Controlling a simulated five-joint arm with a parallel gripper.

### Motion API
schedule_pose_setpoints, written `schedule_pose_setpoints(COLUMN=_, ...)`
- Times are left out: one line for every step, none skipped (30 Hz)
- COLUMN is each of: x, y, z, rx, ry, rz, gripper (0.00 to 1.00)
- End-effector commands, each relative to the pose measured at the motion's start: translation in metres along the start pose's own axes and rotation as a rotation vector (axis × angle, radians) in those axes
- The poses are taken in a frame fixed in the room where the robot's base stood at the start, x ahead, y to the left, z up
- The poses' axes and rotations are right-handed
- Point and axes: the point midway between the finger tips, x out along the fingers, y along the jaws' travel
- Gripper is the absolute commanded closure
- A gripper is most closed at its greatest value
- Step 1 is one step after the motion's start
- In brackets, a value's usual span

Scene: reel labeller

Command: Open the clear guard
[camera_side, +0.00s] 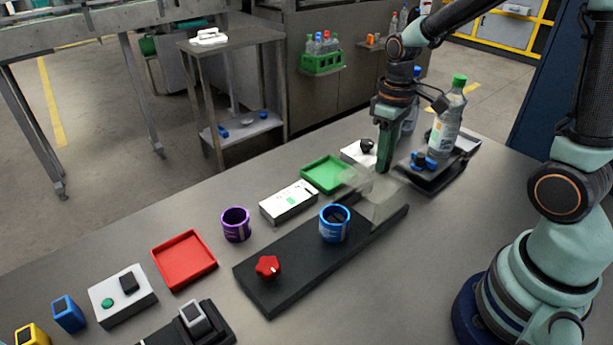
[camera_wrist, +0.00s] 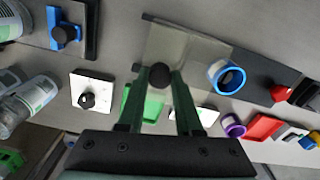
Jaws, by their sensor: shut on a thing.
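The clear guard (camera_side: 383,205) is a see-through panel at the far right end of a long black base (camera_side: 290,277). It shows as a pale translucent sheet in the wrist view (camera_wrist: 190,48). My gripper (camera_side: 384,170) points down at the guard. In the wrist view my green fingers (camera_wrist: 160,78) are shut on a round black knob (camera_wrist: 160,75) at the guard's edge. A blue reel (camera_side: 334,229) stands on the base beside the guard, and a red knob (camera_side: 267,267) is at the near end. The guard's exact tilt is hard to tell.
A green tray (camera_side: 325,174), a white box (camera_side: 289,202), a purple reel (camera_side: 236,226) and a red tray (camera_side: 184,260) line the bench behind the base.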

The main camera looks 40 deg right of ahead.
Motion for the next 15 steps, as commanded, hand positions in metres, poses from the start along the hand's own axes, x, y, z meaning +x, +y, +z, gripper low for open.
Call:
schedule_pose_setpoints(x=-0.001, y=0.009, z=0.000, rx=0.005, ry=0.008, rz=0.003, gripper=1.00)
schedule_pose_setpoints(x=-0.001, y=0.012, z=0.000, rx=0.004, ry=0.009, rz=0.003, gripper=1.00)
schedule_pose_setpoints(x=-0.001, y=0.015, z=0.001, rx=0.003, ry=0.009, rz=0.003, gripper=1.00)
schedule_pose_setpoints(x=-0.001, y=0.017, z=0.001, rx=0.002, ry=0.009, rz=0.004, gripper=1.00)
schedule_pose_setpoints(x=-0.001, y=0.018, z=0.001, rx=0.002, ry=0.009, rz=0.004, gripper=1.00)
schedule_pose_setpoints(x=-0.001, y=0.019, z=0.002, rx=0.001, ry=0.010, rz=0.004, gripper=1.00)
schedule_pose_setpoints(x=-0.001, y=0.020, z=0.002, rx=0.002, ry=0.010, rz=0.004, gripper=1.00)
schedule_pose_setpoints(x=-0.001, y=0.020, z=0.002, rx=0.002, ry=0.010, rz=0.004, gripper=1.00)
schedule_pose_setpoints(x=-0.001, y=0.020, z=0.002, rx=0.003, ry=0.010, rz=0.004, gripper=1.00)
schedule_pose_setpoints(x=-0.001, y=0.020, z=0.002, rx=0.003, ry=0.010, rz=0.004, gripper=1.00)
schedule_pose_setpoints(x=-0.001, y=0.021, z=0.002, rx=0.004, ry=0.011, rz=0.004, gripper=1.00)
schedule_pose_setpoints(x=-0.001, y=0.021, z=0.002, rx=0.004, ry=0.011, rz=0.004, gripper=1.00)
schedule_pose_setpoints(x=-0.001, y=0.021, z=0.002, rx=0.004, ry=0.011, rz=0.005, gripper=1.00)
schedule_pose_setpoints(x=-0.001, y=0.021, z=0.002, rx=0.004, ry=0.011, rz=0.005, gripper=1.00)
schedule_pose_setpoints(x=-0.001, y=0.021, z=0.001, rx=0.004, ry=0.012, rz=0.005, gripper=0.58)
